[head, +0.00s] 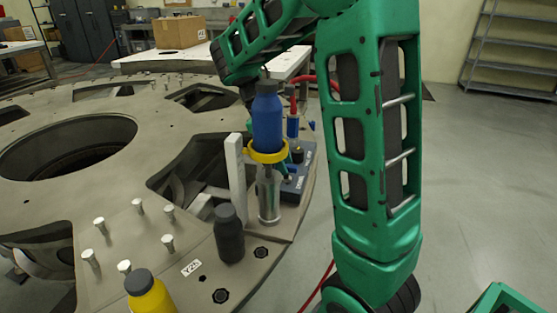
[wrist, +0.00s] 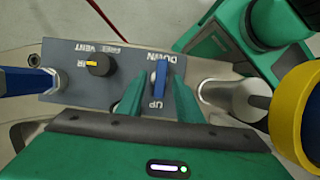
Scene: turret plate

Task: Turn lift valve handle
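The lift valve handle (wrist: 160,82) is a blue lever on a grey panel (wrist: 75,92), between the printed words UP and DOWN. My gripper (wrist: 159,88) is open in the wrist view, with one green finger on each side of the handle. A small gap shows between the handle and each finger. Whether the tips reach down to the panel I cannot tell.
A black knob (wrist: 98,64) with a yellow mark is on the same panel. The blue bottle stands in a yellow ring (head: 268,153) on a metal post (head: 268,195). An upright pale bar (head: 235,175), a black bottle (head: 229,238) and a yellow bottle (head: 151,295) stand nearby.

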